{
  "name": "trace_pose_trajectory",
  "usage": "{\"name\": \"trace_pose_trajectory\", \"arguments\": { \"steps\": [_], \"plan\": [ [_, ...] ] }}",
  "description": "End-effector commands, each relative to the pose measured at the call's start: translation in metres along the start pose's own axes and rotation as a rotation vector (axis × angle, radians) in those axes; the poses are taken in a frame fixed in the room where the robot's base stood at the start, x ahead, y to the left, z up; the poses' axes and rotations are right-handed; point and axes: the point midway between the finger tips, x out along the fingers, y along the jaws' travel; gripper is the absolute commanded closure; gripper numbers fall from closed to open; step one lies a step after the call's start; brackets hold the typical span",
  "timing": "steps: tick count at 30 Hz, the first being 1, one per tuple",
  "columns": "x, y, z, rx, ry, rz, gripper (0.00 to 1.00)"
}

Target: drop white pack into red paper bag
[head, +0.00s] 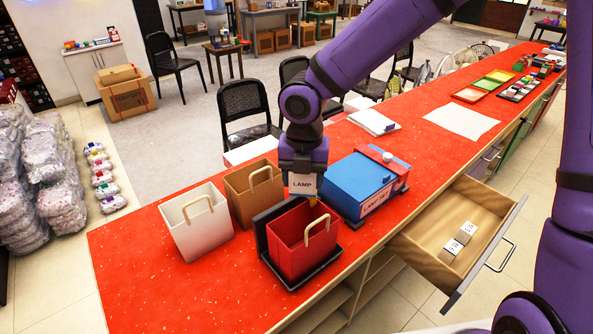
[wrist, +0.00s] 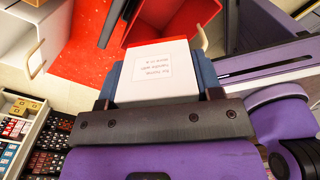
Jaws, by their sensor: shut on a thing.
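A white pack (head: 302,184) labelled LAMP is held in my gripper (head: 302,178), which is shut on it. The pack also shows in the wrist view (wrist: 158,72) between the jaws. The red paper bag (head: 303,243) stands open on a black tray on the red counter. In the head view the pack is at the bag's far rim. In the wrist view the bag (wrist: 160,22) lies just beyond the pack, with its opening showing. Whether the pack touches the bag I cannot tell.
A white bag (head: 196,228) and a brown bag (head: 251,196) stand left of the red bag. A blue box (head: 357,183) stands close on its right. An open drawer (head: 430,240) with small white boxes juts from the counter. The counter's left end is clear.

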Motion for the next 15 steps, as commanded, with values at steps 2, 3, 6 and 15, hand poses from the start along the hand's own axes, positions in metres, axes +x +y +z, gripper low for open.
{"name": "trace_pose_trajectory", "arguments": {
  "steps": [2, 3, 6, 15],
  "plan": [
    [0.004, 0.0, 0.0, -0.001, 0.001, -0.001, 0.65],
    [0.007, 0.0, -0.001, -0.002, 0.002, -0.002, 0.65],
    [0.017, 0.0, -0.001, -0.002, 0.003, -0.002, 0.65],
    [0.048, 0.0, -0.001, -0.001, 0.002, -0.002, 0.65]
  ]
}}
